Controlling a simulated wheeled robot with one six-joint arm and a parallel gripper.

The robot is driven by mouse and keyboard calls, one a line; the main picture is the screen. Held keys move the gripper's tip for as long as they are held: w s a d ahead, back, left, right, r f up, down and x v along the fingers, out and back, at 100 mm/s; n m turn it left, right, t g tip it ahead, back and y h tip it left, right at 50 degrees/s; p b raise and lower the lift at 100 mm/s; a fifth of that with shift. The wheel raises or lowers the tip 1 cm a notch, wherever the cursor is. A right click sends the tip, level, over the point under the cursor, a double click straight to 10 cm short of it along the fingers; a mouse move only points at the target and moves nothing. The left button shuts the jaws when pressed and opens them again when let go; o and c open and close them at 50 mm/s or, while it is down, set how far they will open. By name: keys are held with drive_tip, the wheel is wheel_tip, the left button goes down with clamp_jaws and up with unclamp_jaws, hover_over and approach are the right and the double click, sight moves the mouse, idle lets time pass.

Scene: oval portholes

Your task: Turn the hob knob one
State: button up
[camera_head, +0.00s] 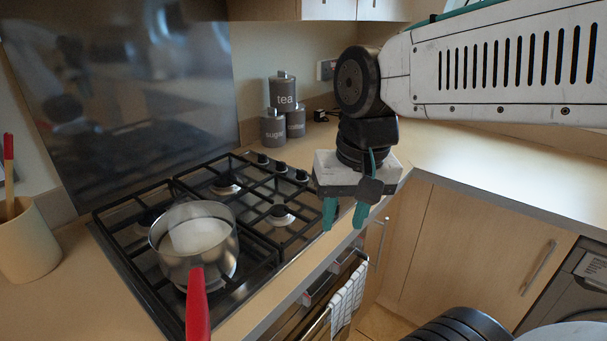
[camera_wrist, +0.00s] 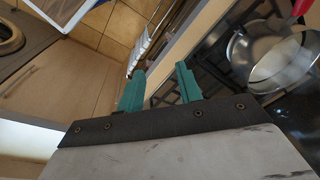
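The black gas hob (camera_head: 165,296) is set in the wooden worktop. A short row of dark knobs runs along its right end: one at the back (camera_head: 262,159), a middle one (camera_head: 281,167) and one nearer my gripper (camera_head: 302,175). I cannot tell which is knob one, and my gripper may hide more of the row. My gripper (camera_head: 344,214) points down, to the right of the knobs and apart from them, near the worktop's front edge. Its two green fingers are apart with nothing between them, as the wrist view also shows (camera_wrist: 160,84). No knob is clear in the wrist view.
A steel pan (camera_head: 185,264) with a red handle stands on the hob's front left. Grey canisters (camera_head: 273,128) stand behind the knobs. A utensil pot (camera_head: 27,245) is at the left. A checked towel (camera_head: 347,296) hangs below the front edge. The right worktop is clear.

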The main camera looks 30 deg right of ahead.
drive_tip(key=w+d+f+m+t+y, duration=0.1)
drive_tip(key=w+d+m, duration=0.3)
drive_tip(key=w+m, duration=0.4)
drive_tip(key=w+d+m, duration=0.4)
drive_tip(key=w+m, duration=0.3)
drive_tip(key=w, duration=0.2)
drive_tip(key=w+d+f+m+t, duration=0.2)
drive_tip(key=w+d+f+m, duration=0.4)
drive_tip(key=w+d+m, duration=0.55)
drive_tip(key=shift+m, duration=0.55)
drive_tip(key=x, duration=0.2)
drive_tip(key=s+x, duration=0.1)
drive_tip(key=x, duration=0.4)
drive_tip(key=shift+s+f, duration=0.25)
drive_tip(key=shift+f, duration=0.05)
